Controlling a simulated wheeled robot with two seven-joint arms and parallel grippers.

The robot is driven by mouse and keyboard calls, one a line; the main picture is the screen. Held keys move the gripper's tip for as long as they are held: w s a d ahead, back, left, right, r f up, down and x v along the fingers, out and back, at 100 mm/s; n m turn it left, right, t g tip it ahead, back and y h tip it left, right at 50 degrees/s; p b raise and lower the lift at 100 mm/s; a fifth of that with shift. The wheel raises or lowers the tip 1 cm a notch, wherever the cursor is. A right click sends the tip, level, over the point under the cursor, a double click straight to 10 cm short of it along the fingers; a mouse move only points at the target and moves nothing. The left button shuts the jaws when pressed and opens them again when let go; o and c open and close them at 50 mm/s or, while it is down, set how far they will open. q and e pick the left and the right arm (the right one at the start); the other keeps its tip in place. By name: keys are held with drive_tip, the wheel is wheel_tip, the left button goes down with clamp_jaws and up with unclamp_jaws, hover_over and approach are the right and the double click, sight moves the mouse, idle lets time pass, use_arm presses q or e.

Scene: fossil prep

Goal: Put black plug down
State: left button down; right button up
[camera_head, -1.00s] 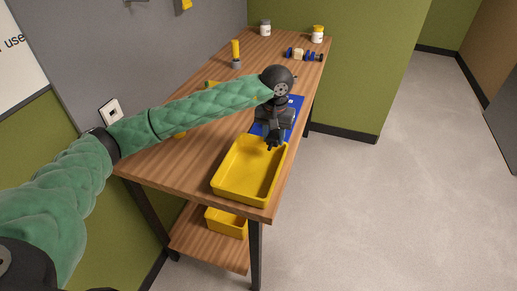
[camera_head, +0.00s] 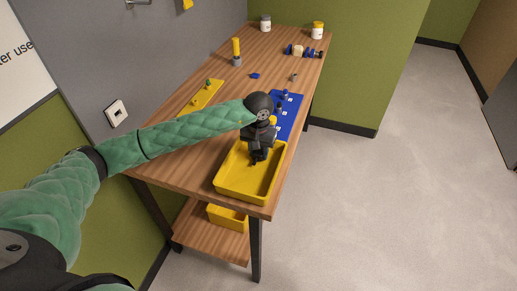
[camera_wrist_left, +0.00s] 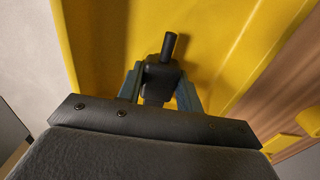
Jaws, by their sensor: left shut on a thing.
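My left gripper (camera_head: 256,158) is over the yellow tray (camera_head: 222,186) at the near end of the table. In the left wrist view the left gripper (camera_wrist_left: 160,88) is shut on the black plug (camera_wrist_left: 166,62), whose thin dark pin points away from the palm. The yellow tray floor (camera_wrist_left: 110,30) lies behind the plug. I cannot tell whether the plug touches the floor. In the head view the plug is hard to separate from the dark fingers. My right gripper is not in view.
A blue board (camera_head: 291,118) with small parts lies just beyond the tray. A yellow strip (camera_head: 207,96) with small pieces lies to the left. A small blue piece (camera_head: 254,76) and jars (camera_head: 317,30) stand farther back. A yellow bin (camera_head: 228,217) sits on the lower shelf.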

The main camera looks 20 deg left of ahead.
use_arm(q)
drive_tip(key=shift+f, duration=0.1)
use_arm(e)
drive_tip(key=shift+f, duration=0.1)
use_arm(q)
drive_tip(key=c, duration=0.9)
unclamp_jaws()
drive_tip(key=shift+c, duration=0.2)
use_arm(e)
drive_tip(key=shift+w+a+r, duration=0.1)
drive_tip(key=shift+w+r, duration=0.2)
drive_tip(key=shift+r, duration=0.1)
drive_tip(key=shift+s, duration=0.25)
